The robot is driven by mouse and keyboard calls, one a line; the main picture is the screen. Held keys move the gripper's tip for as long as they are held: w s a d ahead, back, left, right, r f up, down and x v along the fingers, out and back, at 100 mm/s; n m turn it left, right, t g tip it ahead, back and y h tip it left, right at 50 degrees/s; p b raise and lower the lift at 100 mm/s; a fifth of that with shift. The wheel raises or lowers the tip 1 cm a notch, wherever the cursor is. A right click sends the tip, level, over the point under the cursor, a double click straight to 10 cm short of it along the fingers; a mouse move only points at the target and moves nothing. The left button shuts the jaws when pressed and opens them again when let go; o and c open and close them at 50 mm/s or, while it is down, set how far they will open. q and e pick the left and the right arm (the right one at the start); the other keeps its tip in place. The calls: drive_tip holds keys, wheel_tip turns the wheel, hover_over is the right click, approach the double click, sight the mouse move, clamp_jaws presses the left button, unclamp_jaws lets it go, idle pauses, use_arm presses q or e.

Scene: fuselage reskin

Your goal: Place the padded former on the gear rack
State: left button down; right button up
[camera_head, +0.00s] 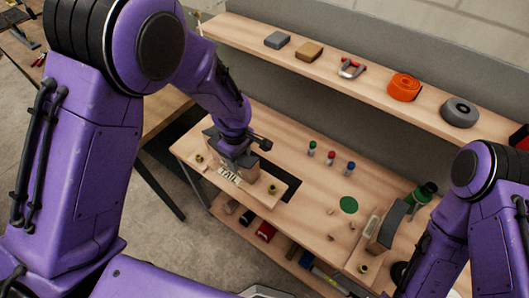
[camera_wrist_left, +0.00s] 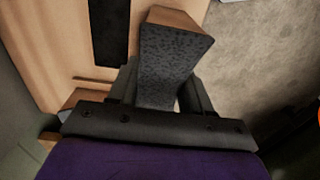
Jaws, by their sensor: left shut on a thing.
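My left gripper (camera_head: 236,152) is shut on the padded former, at the left end of the workbench. In the left wrist view the former (camera_wrist_left: 168,60) is a wooden block with a speckled grey padded face, held between the two fingers (camera_wrist_left: 160,92). In the head view the gripper and arm partly hide it, just behind a wooden piece labelled TAIL (camera_head: 229,176). I cannot tell whether it touches the bench. No label marks the gear rack; a wooden upper shelf (camera_head: 330,58) and a lower shelf (camera_head: 262,247) both hold gear. My right gripper is not in view.
The upper shelf carries small blocks (camera_head: 309,50), a red clamp (camera_head: 351,68), an orange roll (camera_head: 404,86) and a grey roll (camera_head: 459,111). Small coloured bottles (camera_head: 331,157) and a green disc (camera_head: 348,204) are on the bench. A curved grey-faced piece (camera_head: 391,225) stands at right.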

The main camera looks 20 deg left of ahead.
use_arm(q)
drive_tip(key=w+d+f+b, duration=0.1)
drive_tip(key=w+f+b, duration=0.1)
drive_tip(key=w+f, duration=0.1)
drive_tip(key=w+d+f+b, duration=0.1)
drive_tip(key=w+f+b, duration=0.1)
drive_tip(key=w+f, duration=0.1)
drive_tip(key=w+d+f+b, duration=0.1)
drive_tip(key=w+f+b, duration=0.1)
drive_tip(key=f, duration=0.3)
drive_tip(key=shift+w+f+b, duration=0.25)
drive_tip(key=shift+w+b, duration=0.15)
drive_tip(key=shift+w, duration=0.35)
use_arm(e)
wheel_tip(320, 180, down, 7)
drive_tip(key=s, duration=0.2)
use_arm(q)
drive_tip(key=shift+w, duration=0.15)
drive_tip(key=shift+c, duration=2.4)
unclamp_jaws()
drive_tip(key=shift+a, duration=0.1)
drive_tip(key=shift+r, duration=0.1)
wheel_tip(320, 180, up, 12)
drive_tip(key=p, duration=0.6)
drive_tip(key=shift+p, duration=0.4)
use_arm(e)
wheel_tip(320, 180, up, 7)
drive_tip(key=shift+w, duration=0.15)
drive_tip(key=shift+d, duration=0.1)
